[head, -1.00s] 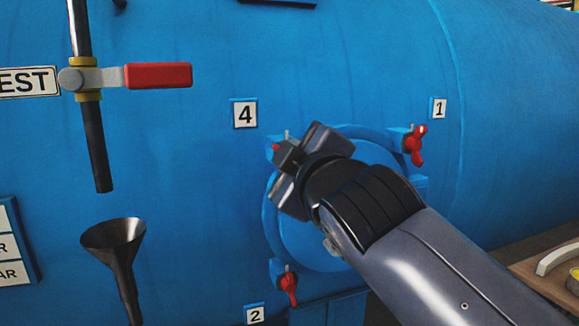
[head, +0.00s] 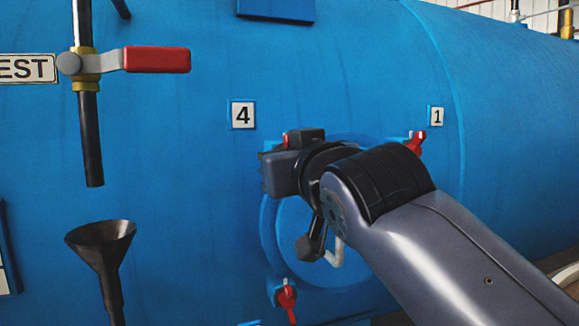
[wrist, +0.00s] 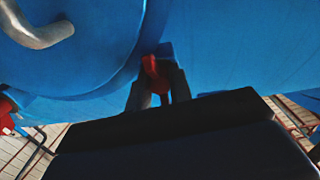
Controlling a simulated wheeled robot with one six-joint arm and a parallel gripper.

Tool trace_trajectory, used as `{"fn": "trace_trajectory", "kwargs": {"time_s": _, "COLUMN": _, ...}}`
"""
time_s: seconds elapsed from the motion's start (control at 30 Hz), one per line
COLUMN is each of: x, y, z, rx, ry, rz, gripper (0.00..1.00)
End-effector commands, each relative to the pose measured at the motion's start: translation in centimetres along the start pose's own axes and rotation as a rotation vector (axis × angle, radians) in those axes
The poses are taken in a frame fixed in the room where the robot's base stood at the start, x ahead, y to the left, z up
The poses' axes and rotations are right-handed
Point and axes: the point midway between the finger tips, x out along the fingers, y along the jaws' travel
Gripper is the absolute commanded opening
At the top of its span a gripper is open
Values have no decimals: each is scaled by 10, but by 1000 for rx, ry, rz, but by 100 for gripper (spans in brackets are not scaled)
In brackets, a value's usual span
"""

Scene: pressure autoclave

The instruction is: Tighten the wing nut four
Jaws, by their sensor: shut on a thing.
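The red wing nut (wrist: 155,70) by label 4 (head: 242,115) sits at the upper left edge of the round blue hatch (head: 282,230). In the wrist view it stands between the two fingers of my gripper (wrist: 159,88), which are shut on it. In the head view my gripper (head: 288,153) covers most of that nut, and only a bit of red shows at its top. My gripper is turned so that one dark finger lies at the front left and the other behind it.
Another red wing nut (head: 416,142) is near label 1 (head: 437,116); one more (head: 287,298) is at the hatch's lower left. A pale bent handle (head: 335,253) is on the hatch. A red-handled valve (head: 155,60) and black funnel (head: 100,240) stand at left.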

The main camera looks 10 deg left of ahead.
Motion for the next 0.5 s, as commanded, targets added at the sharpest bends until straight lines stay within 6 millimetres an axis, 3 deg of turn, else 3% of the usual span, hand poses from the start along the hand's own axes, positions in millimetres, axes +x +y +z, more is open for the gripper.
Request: {"fn": "trace_trajectory", "kwargs": {"time_s": 0.5, "x": 1, "y": 0, "z": 3, "rx": 122, "ry": -7, "rz": 0, "gripper": 0}}
